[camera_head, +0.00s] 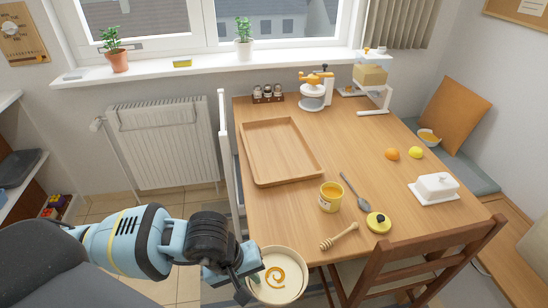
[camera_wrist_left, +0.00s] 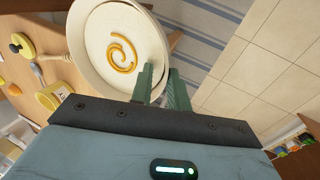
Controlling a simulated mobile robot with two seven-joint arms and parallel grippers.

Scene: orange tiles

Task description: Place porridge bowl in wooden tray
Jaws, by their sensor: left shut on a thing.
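The porridge bowl (camera_head: 280,285) is cream-coloured, with pale porridge and an amber swirl on top. My left gripper (camera_head: 248,276) is shut on its left rim in the head view. The wrist view shows the bowl (camera_wrist_left: 105,45) with the green fingers (camera_wrist_left: 163,85) at its rim, the floor and a striped rug behind it. The bowl is at the table's near left corner, in front of the tabletop edge. The wooden tray (camera_head: 280,150) lies empty on the table's left side, farther back. My right gripper is not in view.
A honey jar (camera_head: 331,197), spoon (camera_head: 354,191), honey dipper (camera_head: 340,236) and yellow lid (camera_head: 378,222) lie right of the tray's near end. A white butter dish (camera_head: 435,187) is farther right. A wooden chair (camera_head: 415,262) stands at the near edge. A spice rack (camera_head: 268,93) is behind the tray.

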